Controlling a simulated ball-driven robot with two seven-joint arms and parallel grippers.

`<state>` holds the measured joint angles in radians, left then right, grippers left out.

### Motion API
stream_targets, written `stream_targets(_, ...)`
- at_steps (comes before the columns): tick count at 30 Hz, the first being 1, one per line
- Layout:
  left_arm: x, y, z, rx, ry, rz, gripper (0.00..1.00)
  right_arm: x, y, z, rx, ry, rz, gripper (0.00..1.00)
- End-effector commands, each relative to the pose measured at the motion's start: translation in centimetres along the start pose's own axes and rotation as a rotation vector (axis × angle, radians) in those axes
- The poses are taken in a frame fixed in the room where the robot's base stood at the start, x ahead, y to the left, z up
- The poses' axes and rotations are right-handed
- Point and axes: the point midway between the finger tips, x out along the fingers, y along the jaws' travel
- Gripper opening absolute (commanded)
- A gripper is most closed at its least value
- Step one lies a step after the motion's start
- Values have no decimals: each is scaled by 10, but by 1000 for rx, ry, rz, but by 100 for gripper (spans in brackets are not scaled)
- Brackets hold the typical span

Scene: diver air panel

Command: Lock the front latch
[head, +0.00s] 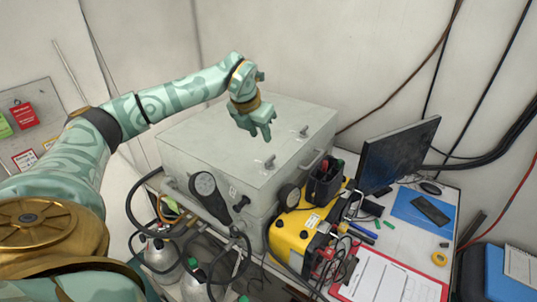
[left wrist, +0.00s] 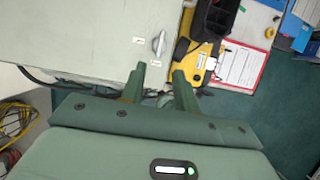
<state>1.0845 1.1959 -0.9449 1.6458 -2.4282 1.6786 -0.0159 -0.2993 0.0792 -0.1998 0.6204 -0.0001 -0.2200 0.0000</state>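A large pale grey box (head: 225,150) has two small metal latch handles on its top. The nearer one, which I take as the front latch (head: 268,161), is close to the near edge; the other latch handle (head: 303,131) is farther back and to the right. My left gripper (head: 262,136) points down above the box top, apart from both handles. In the left wrist view, its two fingers (left wrist: 157,80) are spread with nothing between them. One latch handle (left wrist: 158,43) shows just beyond the fingertips; I cannot tell which one. My right gripper is not in view.
A monitor (head: 398,155) and a red clipboard (head: 385,280) are farther right. Air above the box is clear.

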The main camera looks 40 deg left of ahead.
Motion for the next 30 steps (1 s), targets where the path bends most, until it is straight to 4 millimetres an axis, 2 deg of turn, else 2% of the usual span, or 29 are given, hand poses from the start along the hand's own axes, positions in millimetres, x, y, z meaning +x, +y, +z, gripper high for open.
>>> stream_targets(1,14,-1,-1,0,5,-2,31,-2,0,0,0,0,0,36)
stream_targets(6,57,-2,-1,0,4,-2,31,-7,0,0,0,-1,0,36)
stream_targets(12,94,-1,0,0,1,-2,31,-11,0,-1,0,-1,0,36)
stream_targets(18,110,-1,0,0,0,-2,31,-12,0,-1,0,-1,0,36)
stream_targets(26,111,-1,0,1,-1,-2,31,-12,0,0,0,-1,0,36)
stream_targets(30,111,-1,0,1,-1,-2,0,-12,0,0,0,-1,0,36)
